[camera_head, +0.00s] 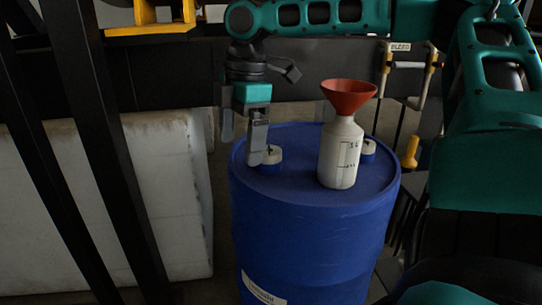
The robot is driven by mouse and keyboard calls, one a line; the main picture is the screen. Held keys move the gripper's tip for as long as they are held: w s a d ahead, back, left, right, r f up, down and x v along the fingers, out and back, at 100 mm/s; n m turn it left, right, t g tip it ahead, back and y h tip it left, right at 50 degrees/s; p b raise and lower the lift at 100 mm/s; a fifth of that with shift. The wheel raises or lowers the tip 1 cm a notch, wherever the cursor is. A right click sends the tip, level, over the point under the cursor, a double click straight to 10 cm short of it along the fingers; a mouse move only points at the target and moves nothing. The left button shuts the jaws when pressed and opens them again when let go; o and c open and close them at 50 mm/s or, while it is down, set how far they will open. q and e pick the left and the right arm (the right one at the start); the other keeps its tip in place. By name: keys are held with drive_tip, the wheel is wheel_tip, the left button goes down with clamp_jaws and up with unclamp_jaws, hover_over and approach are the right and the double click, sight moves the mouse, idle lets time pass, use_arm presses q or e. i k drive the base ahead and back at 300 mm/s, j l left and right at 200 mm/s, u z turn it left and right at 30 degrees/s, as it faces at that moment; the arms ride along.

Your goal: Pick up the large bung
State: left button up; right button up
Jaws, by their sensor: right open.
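A blue drum (310,240) stands upright in the middle. On its top at the left is a white bung (273,156), which looks like the larger of two. A second pale bung (369,147) sits at the right of the top, partly hidden behind a white bottle. My right gripper (242,150) points down at the drum's left rim, open and empty. Its nearer finger overlaps the left side of the larger bung in the picture; I cannot tell whether they touch. The other finger is farther left, outside the rim. My left gripper is not in view.
The white bottle (340,158) with a red funnel (348,97) in its neck stands on the drum. A pipe with a yellow handle (410,151) and a "BLEED" label is behind right. Dark posts (108,150) and a pale block (165,195) are at left.

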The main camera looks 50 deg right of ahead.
sight(272, 155)
drive_tip(key=i+l, duration=0.15)
drive_tip(key=l, duration=0.25)
drive_tip(key=i+l, duration=0.1)
drive_tip(key=l, duration=0.3)
drive_tip(key=i+l, duration=0.15)
drive_tip(key=l, duration=0.2)
